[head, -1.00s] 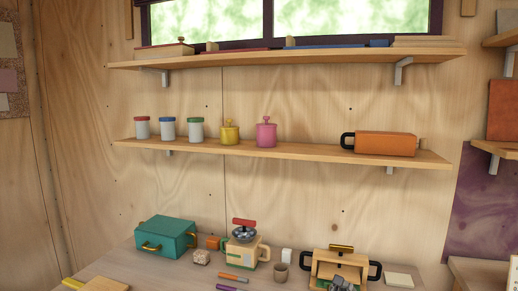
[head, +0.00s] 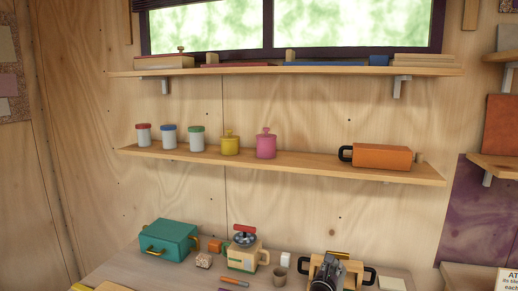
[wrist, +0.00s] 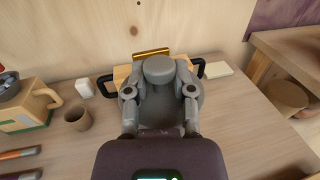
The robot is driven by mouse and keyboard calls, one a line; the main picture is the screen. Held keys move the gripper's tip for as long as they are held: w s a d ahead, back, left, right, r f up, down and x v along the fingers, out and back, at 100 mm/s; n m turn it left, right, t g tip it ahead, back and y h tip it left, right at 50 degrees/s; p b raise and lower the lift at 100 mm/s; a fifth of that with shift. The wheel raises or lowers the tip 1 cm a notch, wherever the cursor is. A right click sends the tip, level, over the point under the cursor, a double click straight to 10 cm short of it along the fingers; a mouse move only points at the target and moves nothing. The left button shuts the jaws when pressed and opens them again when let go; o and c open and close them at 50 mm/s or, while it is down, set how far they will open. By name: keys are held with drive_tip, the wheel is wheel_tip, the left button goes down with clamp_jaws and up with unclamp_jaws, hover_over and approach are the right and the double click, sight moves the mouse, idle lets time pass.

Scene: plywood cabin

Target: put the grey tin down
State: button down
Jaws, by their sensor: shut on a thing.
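My gripper (wrist: 160,95) is shut on the grey tin (wrist: 158,115) in the wrist view. The tin is round and dull grey, with a thick grey knob (wrist: 159,70) on top between the fingers. Its lower side is hidden, and I cannot tell whether it touches the table. In the head view my gripper (head: 330,273) shows at the bottom, in front of a wooden box with black handles (head: 369,275). The tin cannot be made out clearly there. The tabletop (wrist: 230,130) is bare to the right of the tin in the wrist view.
The box's gold bar (wrist: 151,53) is behind the tin. To the left are a brown cup (wrist: 78,118), a white block (wrist: 83,88) and a cream appliance with a handle (wrist: 25,112). A pale flat square (wrist: 217,70) lies right. A teal box (head: 168,240) stands farther left.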

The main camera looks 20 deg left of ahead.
drive_tip(key=w+a+r+n+y+p, duration=0.1)
drive_tip(key=w+a+r+p, duration=0.1)
drive_tip(key=r+p, duration=1.1)
drive_tip(key=w+a+r+y+p, duration=0.1)
drive_tip(key=w+a+r+p, duration=0.2)
drive_tip(key=r+p, duration=1)
drive_tip(key=w+a+r+n+y+p, duration=0.1)
drive_tip(key=a+r+p, duration=0.5)
drive_tip(key=r+p, duration=0.6)
drive_tip(key=shift+w+r+n+t+y+p, duration=0.3)
drive_tip(key=shift+w+r+y+p, duration=0.15)
drive_tip(key=shift+w+r, duration=0.65)
drive_tip(key=shift+w+f, duration=0.2)
drive_tip(key=w+a+f+b, duration=0.1)
drive_tip(key=w, duration=1.3)
drive_tip(key=shift+w+a+f, duration=0.15)
drive_tip(key=shift+w, duration=0.1)
drive_tip(key=shift+w+a+f+b, duration=0.1)
drive_tip(key=shift+w+f+b, duration=0.1)
drive_tip(key=shift+f+b, duration=0.45)
drive_tip(key=shift+w+d+f+b, duration=0.1)
drive_tip(key=shift+w+f+b, duration=0.15)
drive_tip(key=shift+f+b, duration=0.45)
drive_tip(key=shift+w+a+f+b, duration=0.1)
drive_tip(key=shift+w+f+b, duration=0.1)
drive_tip(key=shift+f+b, duration=0.45)
